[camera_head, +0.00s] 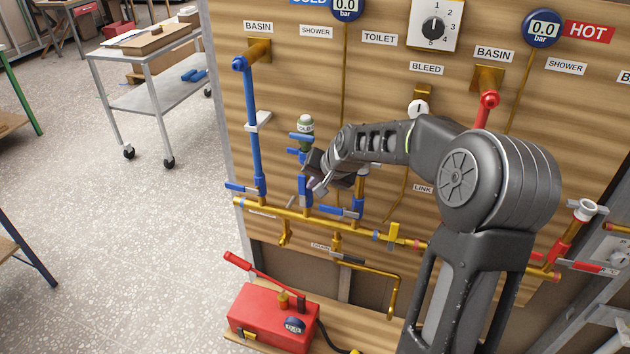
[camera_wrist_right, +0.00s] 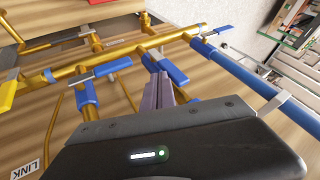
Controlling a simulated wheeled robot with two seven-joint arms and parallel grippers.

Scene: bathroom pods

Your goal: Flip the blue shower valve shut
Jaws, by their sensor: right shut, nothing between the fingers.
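The blue shower valve handle (camera_head: 304,189) is on the brass manifold, on the middle-left riser between the basin and toilet branches. It runs roughly along its riser in the head view. It also shows in the right wrist view (camera_wrist_right: 175,72), just beyond and beside my fingertips. My right gripper (camera_head: 315,187) is shut and empty, close to the right of this handle. Its closed fingers show in the wrist view (camera_wrist_right: 159,86); I cannot tell whether they touch the handle. Part of the riser is hidden behind the gripper. My left gripper is not in view.
Blue handles at the basin branch (camera_head: 241,188) and toilet branch (camera_head: 340,212) lie crosswise nearby. A brass manifold (camera_head: 275,213) runs below. A green-topped fitting (camera_head: 306,124) stands above. A red pump box (camera_head: 270,318) sits below, and a trolley (camera_head: 155,95) stands at left.

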